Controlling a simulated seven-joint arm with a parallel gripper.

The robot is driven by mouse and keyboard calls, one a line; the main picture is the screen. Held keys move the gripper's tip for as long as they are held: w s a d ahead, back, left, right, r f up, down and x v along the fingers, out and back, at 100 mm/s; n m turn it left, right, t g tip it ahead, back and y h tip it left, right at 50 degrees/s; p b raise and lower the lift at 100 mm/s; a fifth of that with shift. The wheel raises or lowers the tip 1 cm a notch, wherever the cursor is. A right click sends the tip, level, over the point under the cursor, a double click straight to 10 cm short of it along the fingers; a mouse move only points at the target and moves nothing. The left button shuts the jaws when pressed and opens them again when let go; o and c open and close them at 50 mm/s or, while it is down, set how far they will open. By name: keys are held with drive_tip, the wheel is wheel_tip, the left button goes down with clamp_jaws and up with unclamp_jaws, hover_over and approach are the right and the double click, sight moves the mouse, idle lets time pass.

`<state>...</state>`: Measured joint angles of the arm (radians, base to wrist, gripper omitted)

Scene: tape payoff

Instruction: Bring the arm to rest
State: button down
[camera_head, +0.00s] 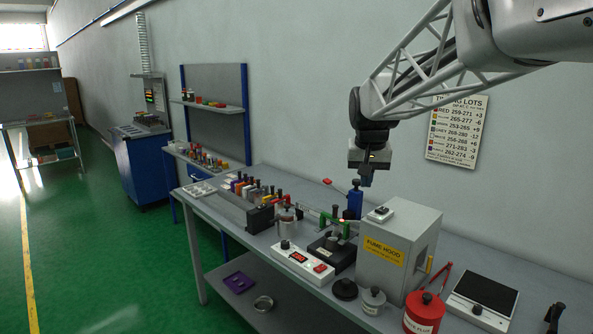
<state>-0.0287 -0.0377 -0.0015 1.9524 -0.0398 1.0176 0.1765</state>
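My arm reaches in from the upper right of the head view. My gripper (367,178) points down and hangs above the back part of the workbench (232,208). Its fingertips appear small and dark, and I cannot make out a gap between them or anything held. Just below and left of it in the picture stands a blue upright device (355,202) with a red knob near it. I cannot tell how far apart they are.
The grey fume hood box (393,258) stands right of the gripper. A black-based fixture with green posts (332,250), a white control box (303,262) and a red pot (424,312) stand in front. The air left of the arm is clear.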

drive_tip(key=s+f, duration=0.4)
drive_tip(key=s, duration=0.8)
drive_tip(key=s+d+f+n, duration=0.1)
drive_tip(key=s+f, duration=0.3)
drive_tip(key=s, duration=0.8)
drive_tip(key=s+f, duration=0.4)
drive_tip(key=s, duration=0.9)
drive_tip(key=shift+d+f, duration=0.3)
drive_tip(key=shift+d, duration=0.05)
